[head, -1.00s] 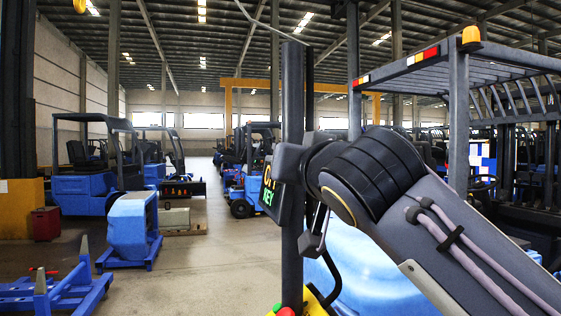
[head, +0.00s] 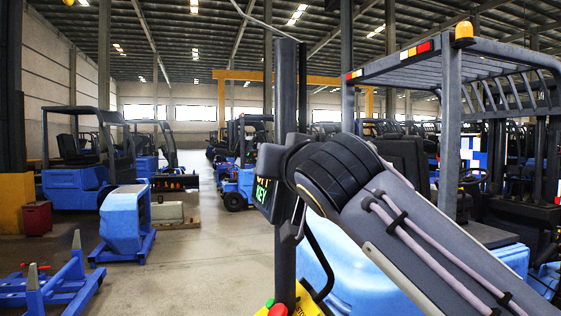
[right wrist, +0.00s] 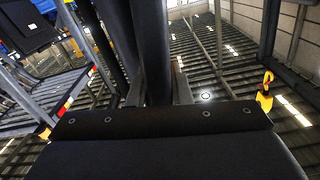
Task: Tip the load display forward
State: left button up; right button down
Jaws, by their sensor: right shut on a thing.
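The load display (head: 263,196) is a small dark panel with orange and green characters. It sits beside an upright dark post (head: 285,240) in the middle of the head view, seen at a steep angle. My right arm comes in from the right, and its gripper (head: 272,166) is at the top of the display. The gripper is shut on the display, with its fingertips and the grip largely hidden. In the right wrist view a dark flat part (right wrist: 160,125) fills the bottom and the dark post (right wrist: 150,50) rises above it. My left gripper is not in view.
A forklift (head: 452,120) with an overhead guard and orange beacon stands close on the right. A blue wheeled unit (head: 122,225) and a blue frame (head: 55,285) stand on the left. The concrete floor (head: 205,270) between them and the post is clear.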

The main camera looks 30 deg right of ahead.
jog(key=n, duration=0.1)
jog(key=a+n, duration=0.1)
jog(key=n, duration=0.2)
jog(key=shift+w+a+f+n+p, duration=0.25)
jog(key=shift+a+n+p, duration=0.05)
jog(key=shift+a+p, duration=0.1)
jog(key=c, duration=1.3)
grip_release()
jog(key=shift+s, duration=0.1)
jog(key=shift+s+a+b, duration=0.15)
jog(key=shift+s+b, duration=0.15)
jog(key=shift+s, duration=0.1)
jog(key=b+v, duration=0.1)
jog(key=v, duration=0.6)
jog(key=shift+b, duration=0.35)
